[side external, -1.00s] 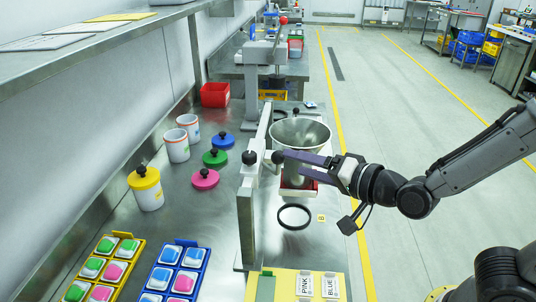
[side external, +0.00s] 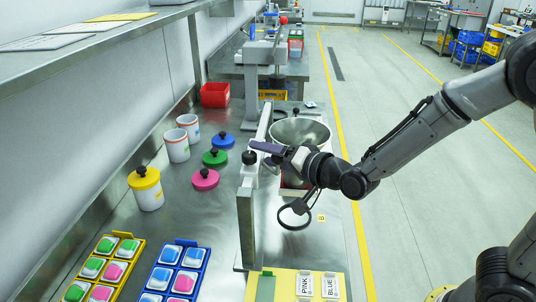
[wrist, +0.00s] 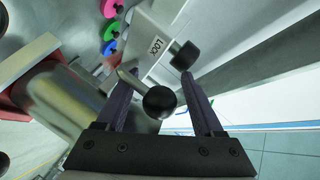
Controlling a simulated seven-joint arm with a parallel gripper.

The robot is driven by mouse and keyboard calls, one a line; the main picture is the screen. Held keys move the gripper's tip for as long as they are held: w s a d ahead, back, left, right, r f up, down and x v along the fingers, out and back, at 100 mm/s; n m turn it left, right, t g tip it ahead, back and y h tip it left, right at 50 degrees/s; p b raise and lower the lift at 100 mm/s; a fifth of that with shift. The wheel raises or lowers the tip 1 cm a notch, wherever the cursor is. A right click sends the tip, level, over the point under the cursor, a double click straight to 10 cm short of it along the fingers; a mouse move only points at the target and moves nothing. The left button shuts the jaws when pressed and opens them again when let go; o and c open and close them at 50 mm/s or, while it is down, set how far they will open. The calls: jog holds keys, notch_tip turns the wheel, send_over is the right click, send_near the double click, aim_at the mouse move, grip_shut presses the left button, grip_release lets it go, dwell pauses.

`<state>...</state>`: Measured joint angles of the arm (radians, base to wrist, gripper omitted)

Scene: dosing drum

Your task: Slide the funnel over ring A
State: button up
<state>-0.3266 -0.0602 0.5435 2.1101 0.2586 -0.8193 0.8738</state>
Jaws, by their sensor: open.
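The steel funnel (side external: 300,130) is held upright at a white fixture beside the rail, partly hidden by my gripper and wrist. In the wrist view, a shiny metal body, probably the funnel (wrist: 62,112), lies left of the fingers. My gripper (side external: 262,150) is open at the fixture, left of and in front of the funnel. In the wrist view, a black ball knob (wrist: 160,102) appears between the open fingers; contact cannot be told. A black ring (side external: 290,216) lies on the bench near the label B, partly covered by my wrist. I cannot make out a label A.
A white block marked LOCK (wrist: 155,48) has another black knob (wrist: 185,53). An upright post (side external: 246,225) stands in front. Pink (side external: 206,179), green (side external: 215,157) and blue (side external: 223,140) lids and a yellow-lidded jar (side external: 147,190) stand left. The right-hand aisle is open.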

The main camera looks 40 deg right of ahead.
jog(key=shift+r, duration=0.1)
grip_shut()
jog(key=shift+a, duration=0.1)
